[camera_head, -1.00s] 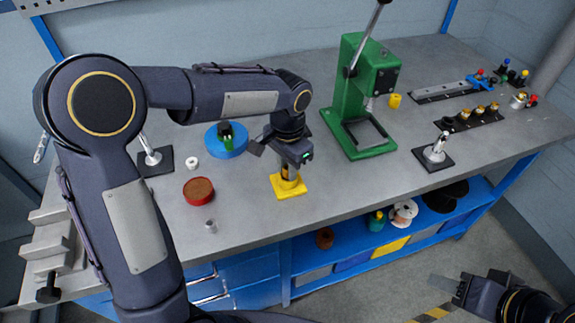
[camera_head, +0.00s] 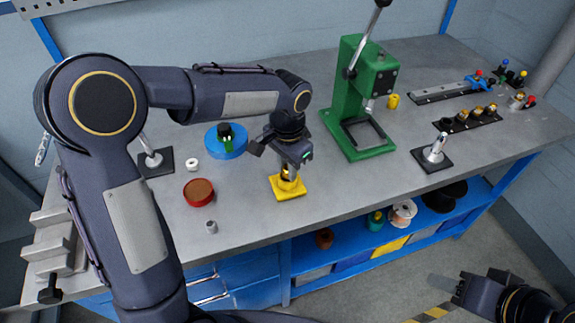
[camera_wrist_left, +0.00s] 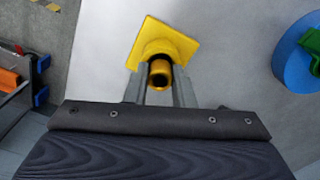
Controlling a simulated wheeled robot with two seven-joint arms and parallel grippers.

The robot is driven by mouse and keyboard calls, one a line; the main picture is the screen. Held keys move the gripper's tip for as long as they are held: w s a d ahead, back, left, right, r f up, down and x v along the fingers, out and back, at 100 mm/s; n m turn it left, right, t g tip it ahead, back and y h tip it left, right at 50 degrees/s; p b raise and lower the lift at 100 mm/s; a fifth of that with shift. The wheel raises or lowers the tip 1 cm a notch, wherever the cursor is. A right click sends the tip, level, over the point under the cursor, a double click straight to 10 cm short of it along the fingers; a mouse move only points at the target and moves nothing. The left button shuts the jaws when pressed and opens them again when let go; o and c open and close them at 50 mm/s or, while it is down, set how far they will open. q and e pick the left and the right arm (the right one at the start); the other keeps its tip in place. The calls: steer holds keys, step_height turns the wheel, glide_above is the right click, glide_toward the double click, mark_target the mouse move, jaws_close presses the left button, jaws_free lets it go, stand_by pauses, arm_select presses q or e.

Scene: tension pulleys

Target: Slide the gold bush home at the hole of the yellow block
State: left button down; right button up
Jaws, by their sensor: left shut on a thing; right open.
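The yellow block (camera_head: 288,191) sits on the bench near its front edge, a square base with a raised round boss. It also shows in the left wrist view (camera_wrist_left: 182,43). My left gripper (camera_head: 287,172) is directly above it, pointing down, shut on the gold bush (camera_wrist_left: 160,73). The bush is upright between the fingers, over the boss; the wrist view shows its open dark bore. Whether its lower end is inside the hole is hidden. My right gripper (camera_head: 452,286) is open and empty at the lower right, away from the bench.
A green press (camera_head: 360,100) stands behind and to the right. A blue round stand (camera_head: 226,142) with a green part, a red tin (camera_head: 199,192) and a small grey cylinder (camera_head: 211,227) are to the left. A post on a black base (camera_head: 433,158) stands to the right.

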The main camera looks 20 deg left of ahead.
arm_select(q)
steer(key=shift+f, duration=0.1)
steer(key=shift+f, duration=0.15)
steer(key=shift+r, duration=0.3)
stand_by(1.1)
steer(key=c, duration=1.1)
jaws_free()
steer(key=shift+c, duration=0.2)
